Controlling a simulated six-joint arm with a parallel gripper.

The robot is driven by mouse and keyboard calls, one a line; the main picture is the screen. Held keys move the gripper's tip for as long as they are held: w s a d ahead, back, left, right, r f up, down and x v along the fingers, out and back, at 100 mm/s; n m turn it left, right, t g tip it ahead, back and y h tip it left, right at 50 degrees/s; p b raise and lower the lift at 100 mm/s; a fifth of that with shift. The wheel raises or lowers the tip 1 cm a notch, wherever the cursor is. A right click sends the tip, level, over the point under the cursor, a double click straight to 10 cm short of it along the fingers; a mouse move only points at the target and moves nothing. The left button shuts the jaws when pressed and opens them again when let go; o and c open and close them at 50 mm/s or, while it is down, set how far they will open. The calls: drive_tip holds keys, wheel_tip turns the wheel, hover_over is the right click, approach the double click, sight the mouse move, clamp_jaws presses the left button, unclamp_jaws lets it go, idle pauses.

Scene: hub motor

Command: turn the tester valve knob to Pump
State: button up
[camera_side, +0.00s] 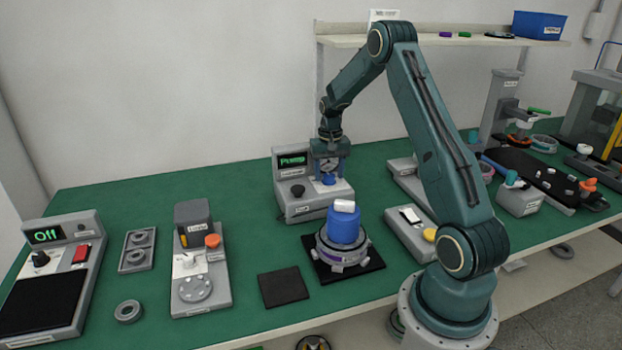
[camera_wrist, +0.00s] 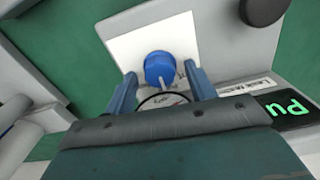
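The tester (camera_side: 287,208) is a grey box at the middle back of the green table. Its display (camera_side: 292,160) reads "Pump" in green; part of that text also shows in the wrist view (camera_wrist: 287,110). The blue valve knob (camera_wrist: 159,68) with a pale pointer line sits on a white plate in the wrist view. In the side view the knob (camera_side: 329,180) is just below my gripper (camera_side: 329,174). My gripper (camera_wrist: 160,76) points down, with its two blue fingers apart on either side of the knob. I see gaps between fingers and knob.
A black knob (camera_side: 297,190) is on the tester, left of the blue one. A blue-topped motor (camera_side: 343,228) stands on a black mat in front. A grey box with a yellow button (camera_side: 429,234) is to the right. Bare table lies left of the tester.

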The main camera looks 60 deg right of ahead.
sight(329, 175)
wheel_tip(329, 175, up, 14)
idle(0.9)
